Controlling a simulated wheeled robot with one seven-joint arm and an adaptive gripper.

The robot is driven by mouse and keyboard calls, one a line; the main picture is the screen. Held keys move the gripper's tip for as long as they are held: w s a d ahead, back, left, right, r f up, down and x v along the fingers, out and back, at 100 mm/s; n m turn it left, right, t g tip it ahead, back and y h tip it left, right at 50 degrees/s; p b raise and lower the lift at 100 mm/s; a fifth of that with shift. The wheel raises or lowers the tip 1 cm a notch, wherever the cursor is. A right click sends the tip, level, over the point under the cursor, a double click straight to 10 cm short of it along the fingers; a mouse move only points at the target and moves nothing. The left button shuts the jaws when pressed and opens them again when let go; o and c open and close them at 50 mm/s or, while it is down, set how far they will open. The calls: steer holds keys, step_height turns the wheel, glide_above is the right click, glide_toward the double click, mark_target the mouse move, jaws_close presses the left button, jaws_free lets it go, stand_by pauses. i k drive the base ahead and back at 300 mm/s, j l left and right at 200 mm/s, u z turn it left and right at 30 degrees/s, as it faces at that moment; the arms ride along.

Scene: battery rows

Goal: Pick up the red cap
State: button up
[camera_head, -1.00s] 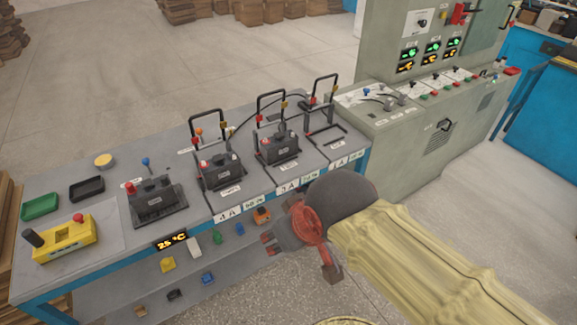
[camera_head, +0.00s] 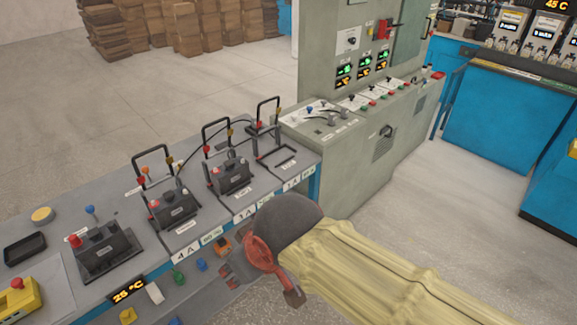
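A red cap (camera_head: 75,240) sits on a dark battery (camera_head: 107,250) at the left of the bench. Other small red parts show on the batteries and clamps farther along, such as one (camera_head: 155,203) on the battery in the 4 A bay. My gripper (camera_head: 228,275) is in front of the bench's front edge, low in the picture and well to the right of the red cap. Its fingers are small and partly hidden by the red part of my wrist, so I cannot tell whether they are open. I see nothing held in it.
The grey bench (camera_head: 140,210) carries batteries under black clamp frames, a black tray (camera_head: 25,248) and a yellow box (camera_head: 18,298). Small coloured blocks lie on a lower shelf. A grey-green control cabinet (camera_head: 400,140) stands at the bench's far end. The floor at the right is clear.

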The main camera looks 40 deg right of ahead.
mark_target(73, 239)
steer(key=i+j+z, duration=0.1)
steer(key=i+j, duration=0.15)
steer(key=i+j+z, duration=0.1)
steer(key=i+j, duration=0.15)
steer(key=j, duration=0.15)
steer(key=i+j+z, duration=0.1)
steer(key=j, duration=0.25)
steer(key=i+j+z, duration=0.15)
steer(key=i+j, duration=0.15)
steer(key=i+j+z, duration=0.1)
steer(key=j, duration=0.35)
steer(key=i, duration=0.1)
